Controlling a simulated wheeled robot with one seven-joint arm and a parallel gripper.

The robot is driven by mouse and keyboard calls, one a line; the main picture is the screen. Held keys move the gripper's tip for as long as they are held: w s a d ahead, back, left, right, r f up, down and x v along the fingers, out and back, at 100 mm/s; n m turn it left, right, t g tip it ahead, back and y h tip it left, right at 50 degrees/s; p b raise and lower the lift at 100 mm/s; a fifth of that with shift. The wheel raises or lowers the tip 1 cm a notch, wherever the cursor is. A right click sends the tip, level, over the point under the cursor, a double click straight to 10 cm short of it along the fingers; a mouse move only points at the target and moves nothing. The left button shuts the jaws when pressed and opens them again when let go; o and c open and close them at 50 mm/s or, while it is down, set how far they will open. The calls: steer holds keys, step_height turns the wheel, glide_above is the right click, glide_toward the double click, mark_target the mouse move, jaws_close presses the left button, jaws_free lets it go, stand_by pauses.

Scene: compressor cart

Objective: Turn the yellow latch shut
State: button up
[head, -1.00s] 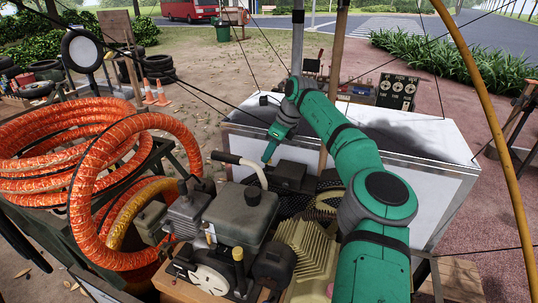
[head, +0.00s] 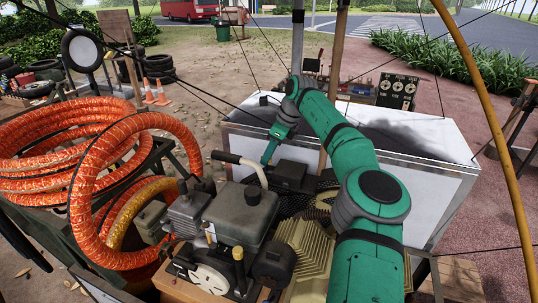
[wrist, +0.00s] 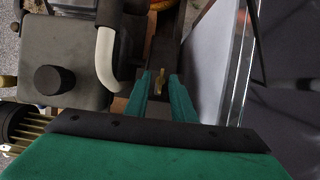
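The yellow latch (wrist: 160,82) shows in the wrist view as a small brass-yellow piece on a dark surface. It lies between the two green fingertips of my gripper (wrist: 161,77). The fingers are apart, with narrow dark gaps beside the latch; I cannot tell whether either one touches it. In the head view my gripper (head: 268,153) points down behind the engine, next to a black box. The latch cannot be made out there.
A pale curved handle (wrist: 106,58) stands close left of my fingers, beside a dark tank (wrist: 60,75). A white-topped cabinet (head: 430,135) stands close on the right. Orange hose coils (head: 45,150) fill the left. Thin dark cables cross the head view.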

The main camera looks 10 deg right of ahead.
steer(key=shift+r, duration=0.1)
steer(key=v, duration=1)
steer(key=shift+d+r, duration=0.2)
steer(key=shift+r, duration=0.05)
